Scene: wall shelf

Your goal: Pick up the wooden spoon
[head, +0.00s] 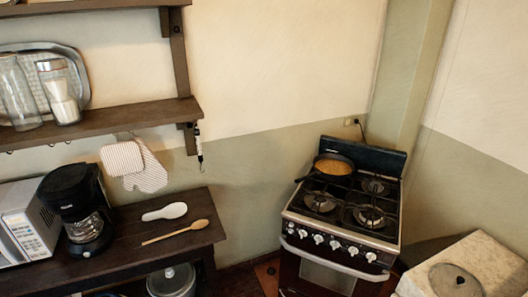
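The wooden spoon (176,232) lies flat on the dark wooden counter (190,262), near its right end. Its bowl points right and its thin handle points left toward the coffee maker. A white spoon rest (165,212) lies just behind it, apart from it. Neither of my grippers shows in the head view.
A black coffee maker (84,212) and a white microwave (28,225) stand left of the spoon. Cloth mitts (146,170) hang from the shelf (110,119) above. A stove (342,215) with a filled pan (331,167) stands at the right. A pot (171,281) sits below the counter.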

